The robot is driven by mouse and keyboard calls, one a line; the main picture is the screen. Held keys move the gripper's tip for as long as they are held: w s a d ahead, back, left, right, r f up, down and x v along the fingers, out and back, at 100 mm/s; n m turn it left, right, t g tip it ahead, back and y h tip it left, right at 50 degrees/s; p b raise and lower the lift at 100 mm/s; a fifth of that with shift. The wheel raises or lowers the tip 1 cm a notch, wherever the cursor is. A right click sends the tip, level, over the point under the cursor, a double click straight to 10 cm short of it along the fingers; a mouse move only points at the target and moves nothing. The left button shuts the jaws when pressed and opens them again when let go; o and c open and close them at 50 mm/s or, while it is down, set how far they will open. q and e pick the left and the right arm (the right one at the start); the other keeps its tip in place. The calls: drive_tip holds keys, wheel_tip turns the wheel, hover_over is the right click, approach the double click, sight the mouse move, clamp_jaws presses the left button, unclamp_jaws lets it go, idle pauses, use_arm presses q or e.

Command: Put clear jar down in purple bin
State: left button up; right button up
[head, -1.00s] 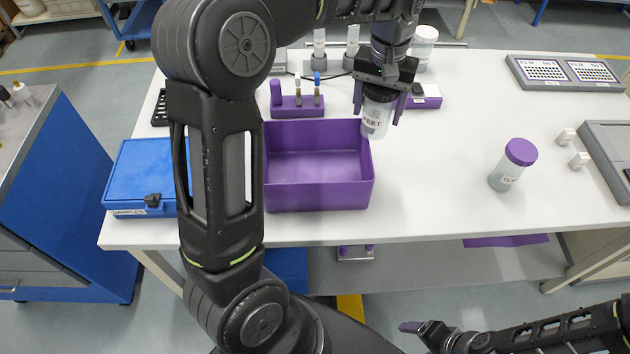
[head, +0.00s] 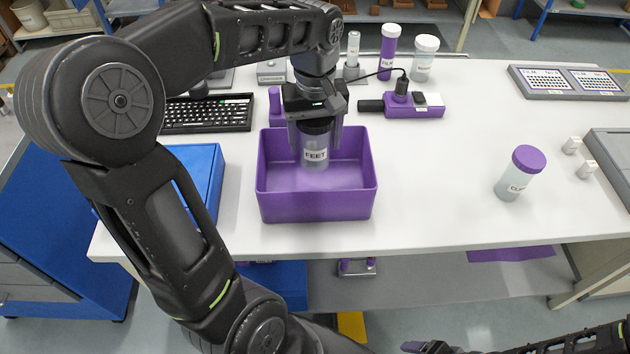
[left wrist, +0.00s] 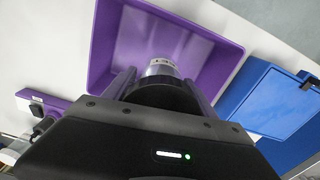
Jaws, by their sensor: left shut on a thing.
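The clear jar (head: 315,155) has a dark lid and a label reading "FEET". My left gripper (head: 314,128) is shut on it from above, around the lid. The jar hangs upright within the outline of the purple bin (head: 315,207), in front of its back wall. Whether its base touches the bin floor I cannot tell. In the left wrist view the jar (left wrist: 162,67) shows beyond the gripper (left wrist: 160,92), with the bin (left wrist: 105,45) around it. My right gripper (head: 425,347) is only partly in view at the bottom edge.
A blue case (head: 205,180) stands left of the bin. A purple-lidded jar (head: 520,172) stands to the right. A purple block (head: 415,108) with a dark plug, a keyboard (head: 210,113) and several bottles are behind. The table between bin and purple-lidded jar is clear.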

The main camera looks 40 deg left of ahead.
sight(315, 159)
use_arm(q)
wheel_tip(315, 159, down, 6)
drive_tip(key=shift+r, duration=0.2)
wheel_tip(315, 159, down, 3)
drive_tip(key=shift+f, duration=0.4)
drive_tip(key=shift+f, duration=0.15)
drive_tip(key=o, duration=1.4)
